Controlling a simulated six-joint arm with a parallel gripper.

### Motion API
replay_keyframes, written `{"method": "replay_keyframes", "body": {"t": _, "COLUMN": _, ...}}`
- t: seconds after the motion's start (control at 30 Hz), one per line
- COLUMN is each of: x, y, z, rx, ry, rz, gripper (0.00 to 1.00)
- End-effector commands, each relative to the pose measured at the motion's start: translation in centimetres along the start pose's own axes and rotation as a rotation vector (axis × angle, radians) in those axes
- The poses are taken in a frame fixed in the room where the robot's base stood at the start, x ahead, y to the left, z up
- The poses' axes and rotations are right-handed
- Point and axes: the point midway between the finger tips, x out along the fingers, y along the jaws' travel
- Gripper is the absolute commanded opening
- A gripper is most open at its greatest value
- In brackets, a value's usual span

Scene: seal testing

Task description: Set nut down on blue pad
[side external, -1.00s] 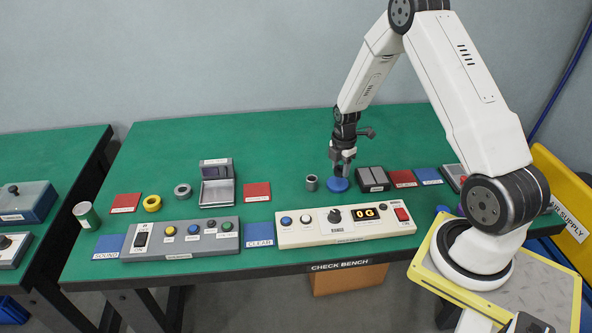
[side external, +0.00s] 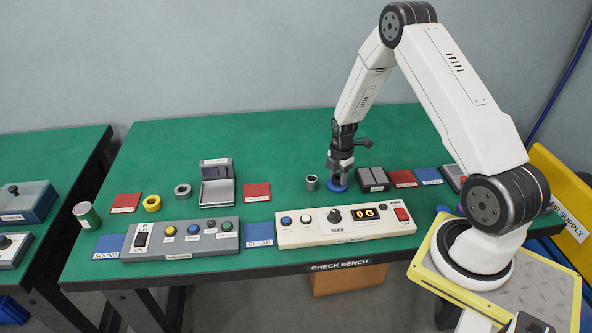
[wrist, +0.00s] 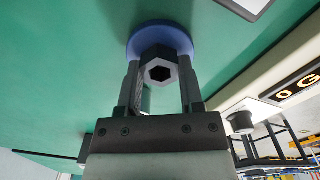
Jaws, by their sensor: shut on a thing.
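In the wrist view my gripper (wrist: 159,66) is shut on a grey nut (wrist: 159,53), whose dark hexagonal opening faces the camera. I cannot tell whether the nut touches the pad. The nut is too small to make out in the side view.
A grey cylinder (side external: 312,183) stands just left of the pad, and a dark two-part block (side external: 373,179) just right. A cream console (side external: 345,228) reading "0 G" is in front. Square blue mats (side external: 259,235) and red mats (side external: 257,192) lie about. Green bench behind is clear.

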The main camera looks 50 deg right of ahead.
Motion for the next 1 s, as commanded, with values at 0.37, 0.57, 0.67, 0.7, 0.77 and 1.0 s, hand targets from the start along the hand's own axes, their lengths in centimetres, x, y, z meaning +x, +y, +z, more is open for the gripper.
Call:
{"method": "replay_keyframes", "body": {"t": 0.37, "x": 0.2, "y": 0.0, "z": 0.0, "rx": 0.000, "ry": 0.000, "rz": 0.000, "gripper": 0.83}}
{"method": "replay_keyframes", "body": {"t": 0.57, "x": 0.1, "y": 0.0, "z": 0.0, "rx": 0.000, "ry": 0.000, "rz": 0.000, "gripper": 0.83}}
{"method": "replay_keyframes", "body": {"t": 0.67, "x": -0.1, "y": 0.0, "z": 0.0, "rx": 0.000, "ry": 0.000, "rz": 0.001, "gripper": 0.83}}
{"method": "replay_keyframes", "body": {"t": 0.7, "x": -0.3, "y": 0.0, "z": 0.0, "rx": 0.000, "ry": 0.000, "rz": 0.001, "gripper": 0.83}}
{"method": "replay_keyframes", "body": {"t": 0.77, "x": -0.6, "y": 0.0, "z": 0.0, "rx": 0.000, "ry": 0.000, "rz": 0.000, "gripper": 0.83}}
{"method": "replay_keyframes", "body": {"t": 1.0, "x": -3.0, "y": 0.1, "z": 0.0, "rx": 0.000, "ry": -0.001, "rz": 0.002, "gripper": 0.83}}
